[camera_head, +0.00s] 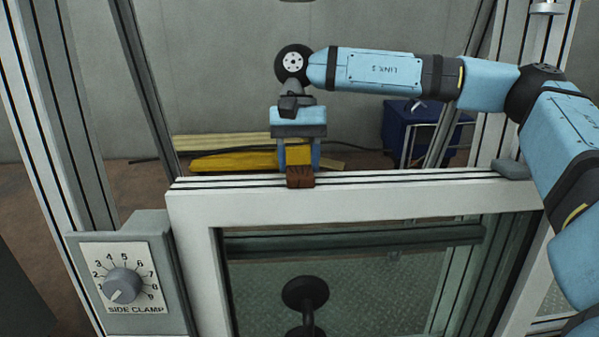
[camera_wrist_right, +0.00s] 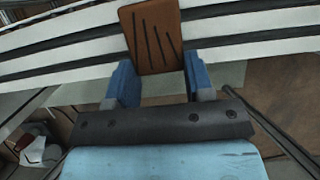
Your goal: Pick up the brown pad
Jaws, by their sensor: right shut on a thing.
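The brown pad (camera_head: 301,178) is at the top rail of the white frame (camera_head: 400,190) in the head view. In the right wrist view the brown pad (camera_wrist_right: 152,36) shows dark lines on its face and lies across the striped rail. My right gripper (camera_head: 299,160) points down above the rail, its blue fingers at the pad's near end. In the right wrist view the fingers of the right gripper (camera_wrist_right: 160,80) stand on either side of the pad's end, shut on it. I cannot tell whether the pad touches the rail. My left gripper is not in view.
A side clamp dial box (camera_head: 125,285) stands at the left of the frame. A grey pad (camera_head: 511,169) sits on the rail's right end. A dark round handle (camera_head: 305,292) is in front of the glass. Yellow beams (camera_head: 235,161) and a blue box (camera_head: 425,133) lie behind.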

